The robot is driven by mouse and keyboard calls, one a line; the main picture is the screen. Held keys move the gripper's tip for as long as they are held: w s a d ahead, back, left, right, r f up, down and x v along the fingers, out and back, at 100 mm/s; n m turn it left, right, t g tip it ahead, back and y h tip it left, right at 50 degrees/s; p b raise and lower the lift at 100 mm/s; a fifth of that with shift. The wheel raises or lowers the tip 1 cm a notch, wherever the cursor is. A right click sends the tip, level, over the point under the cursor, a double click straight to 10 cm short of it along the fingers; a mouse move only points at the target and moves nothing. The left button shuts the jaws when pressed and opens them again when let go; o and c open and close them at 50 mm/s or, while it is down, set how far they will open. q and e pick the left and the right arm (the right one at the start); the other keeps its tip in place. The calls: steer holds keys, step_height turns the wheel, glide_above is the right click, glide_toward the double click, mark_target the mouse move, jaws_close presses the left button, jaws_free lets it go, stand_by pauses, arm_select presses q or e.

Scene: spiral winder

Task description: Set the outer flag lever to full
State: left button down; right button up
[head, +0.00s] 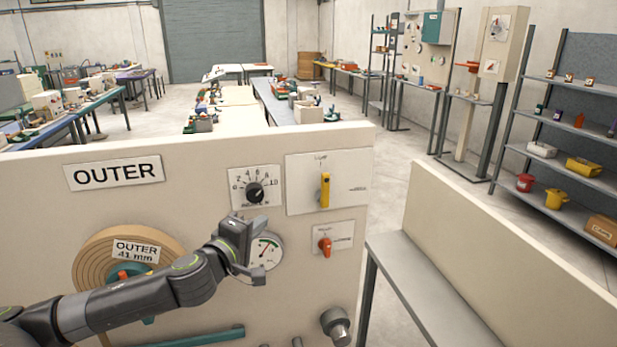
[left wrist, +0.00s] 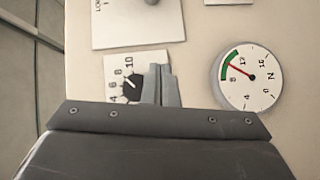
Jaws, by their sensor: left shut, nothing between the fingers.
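The winder's front panel (head: 210,160), labelled OUTER, carries two levers. A yellow lever (head: 325,190) stands upright on the larger white plate (head: 357,170); that plate also shows in the left wrist view (left wrist: 115,25). An orange-red lever (head: 325,246) hangs roughly downward on a smaller plate below it. The small print does not let me tell which is the flag lever. My left gripper (head: 259,222) is shut and empty, left of both levers and apart from them. Its fingers show in the left wrist view (left wrist: 161,85), overlapping the dial's edge.
A black numbered dial (head: 254,192) sits above the gripper. A round gauge (head: 268,250) is partly behind it. A coil (head: 100,260) tagged OUTER 41 mm is at left. A metal knob (head: 336,325) sticks out below. A grey bench (head: 430,285) stands at right.

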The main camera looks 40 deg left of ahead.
arm_select(q)
steer(key=d+r+t+h, duration=0.1)
steer(key=d+r, duration=0.2)
steer(key=r, duration=0.2)
steer(key=shift+s+r+n+h+p, duration=0.2)
steer(key=shift+s+n+h+p, duration=0.15)
steer(key=shift+s+n+h, duration=0.1)
steer(key=b, duration=0.8)
glide_toward(325, 191)
steer(key=w+a+r, duration=0.2)
steer(key=w+a, duration=0.1)
steer(key=a, duration=0.2)
steer(key=shift+y, duration=0.25)
steer(key=shift+w+d+p, duration=0.45)
steer(key=shift+w+d, duration=0.2)
steer(key=shift+w, duration=0.25)
steer(key=shift+w+d+p, duration=0.4)
steer(key=shift+w+d, duration=0.3)
steer(key=shift+w, duration=0.2)
steer(key=shift+w, duration=0.15)
